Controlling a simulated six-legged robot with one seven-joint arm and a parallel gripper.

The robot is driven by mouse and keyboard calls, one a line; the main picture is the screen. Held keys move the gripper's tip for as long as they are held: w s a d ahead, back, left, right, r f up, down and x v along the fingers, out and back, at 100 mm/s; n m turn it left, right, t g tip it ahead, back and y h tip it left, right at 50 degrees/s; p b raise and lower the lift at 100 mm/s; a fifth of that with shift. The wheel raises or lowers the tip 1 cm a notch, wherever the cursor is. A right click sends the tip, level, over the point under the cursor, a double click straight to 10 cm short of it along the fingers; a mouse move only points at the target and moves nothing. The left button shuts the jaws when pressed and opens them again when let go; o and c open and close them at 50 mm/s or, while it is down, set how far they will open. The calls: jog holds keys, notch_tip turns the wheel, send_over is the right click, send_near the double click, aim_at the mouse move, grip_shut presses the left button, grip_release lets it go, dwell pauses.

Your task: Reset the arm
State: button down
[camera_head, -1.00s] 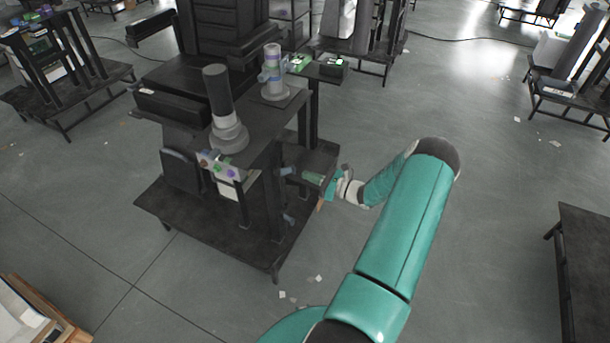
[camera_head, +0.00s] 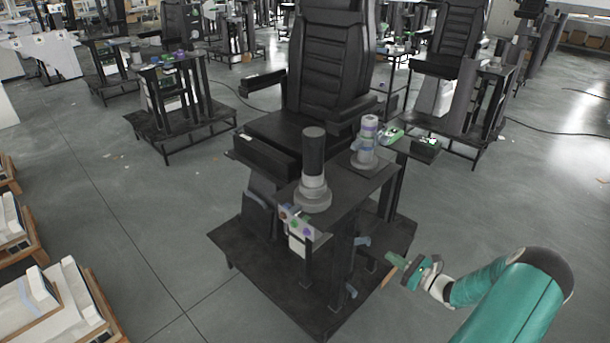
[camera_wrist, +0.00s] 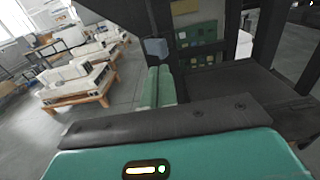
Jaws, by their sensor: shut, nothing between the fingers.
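My teal arm enters at the lower right of the head view. My gripper (camera_head: 396,261) is low, just right of the black lift-column station (camera_head: 345,215). Its fingers are shut with nothing between them and point left toward the station. They look apart from its levers, though the exact gap is hard to judge. In the wrist view my green fingers (camera_wrist: 157,88) are together, with a blue-grey lever end (camera_wrist: 156,48) just beyond them.
The station carries a black-handled joystick (camera_head: 313,170), a grey-purple stick (camera_head: 367,140) and a black seat (camera_head: 325,70). Its dark base plate (camera_head: 240,245) spreads low around it. Pallets with white boxes (camera_head: 50,300) stand lower left.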

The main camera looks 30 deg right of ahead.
jog(key=w+a+r+n+g+y, duration=0.1)
jog(key=w+a+r+n+g, duration=0.1)
jog(key=a+r+n+g, duration=0.75)
jog(key=w+a+r+n+g+y, duration=0.2)
jog(key=a+r+n+g, duration=0.2)
jog(key=a+r+n, duration=0.85)
jog(key=s+a+r+n+t+h, duration=0.1)
jog(key=s+a+r+n+h, duration=0.3)
jog(key=s+a+r, duration=0.3)
jog(key=s+a+r+n+t+h, duration=0.1)
jog(key=s+a+r+n+h, duration=0.4)
jog(key=s+a, duration=0.6)
jog(key=shift+s+a+r+n, duration=0.3)
jog(key=shift+a+r+n, duration=0.2)
jog(key=shift+a+r, duration=0.35)
